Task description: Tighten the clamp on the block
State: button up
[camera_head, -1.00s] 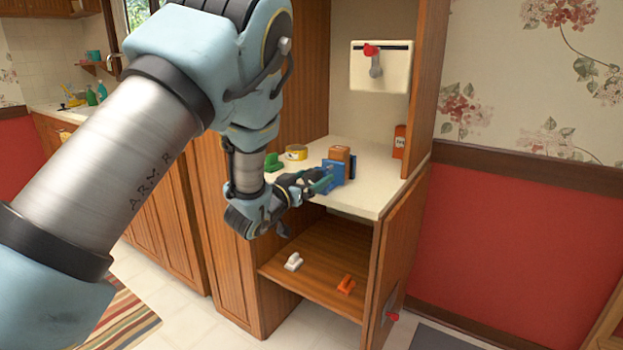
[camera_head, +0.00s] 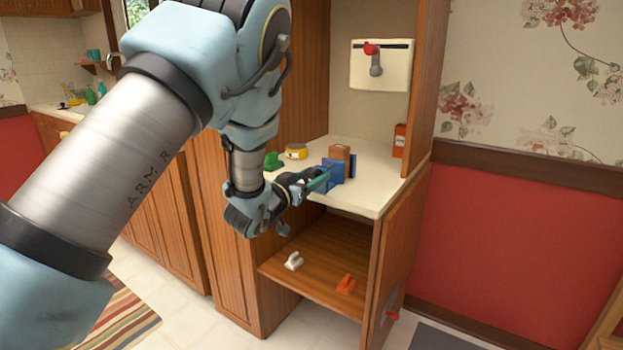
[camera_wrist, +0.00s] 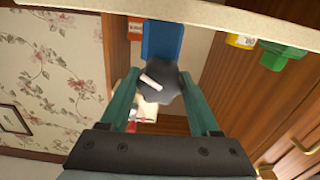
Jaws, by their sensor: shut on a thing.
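The blue clamp (camera_head: 337,171) stands on the cream counter with the brown wooden block (camera_head: 340,153) between its jaws. My gripper (camera_head: 322,180) reaches in from the left at the clamp's near side. In the wrist view, the two green fingers of my gripper (camera_wrist: 158,95) are shut on the clamp's dark lobed knob (camera_wrist: 158,80). The knob carries a white mark that slants. The blue clamp body (camera_wrist: 162,40) shows behind the knob. The block is hidden in the wrist view.
Cabinet walls stand on both sides.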

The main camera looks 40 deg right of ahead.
jog(key=shift+f, duration=0.15)
jog(key=m+b, duration=0.3)
jog(key=b, duration=0.1)
jog(key=shift+f+m+b, duration=0.15)
jog(key=shift+m+b, duration=0.15)
jog(key=shift+m, duration=0.1)
jog(key=m+b, duration=0.4)
jog(key=shift+r+m+b, duration=0.2)
jog(key=shift+m+b, duration=0.1)
jog(key=shift+b, duration=0.05)
jog(key=o, duration=1.4)
jog(key=shift+c, duration=0.2)
jog(key=b+v, duration=0.1)
jog(key=v, duration=0.9)
jog(key=shift+s+a, duration=0.15)
jog(key=shift+a, duration=0.2)
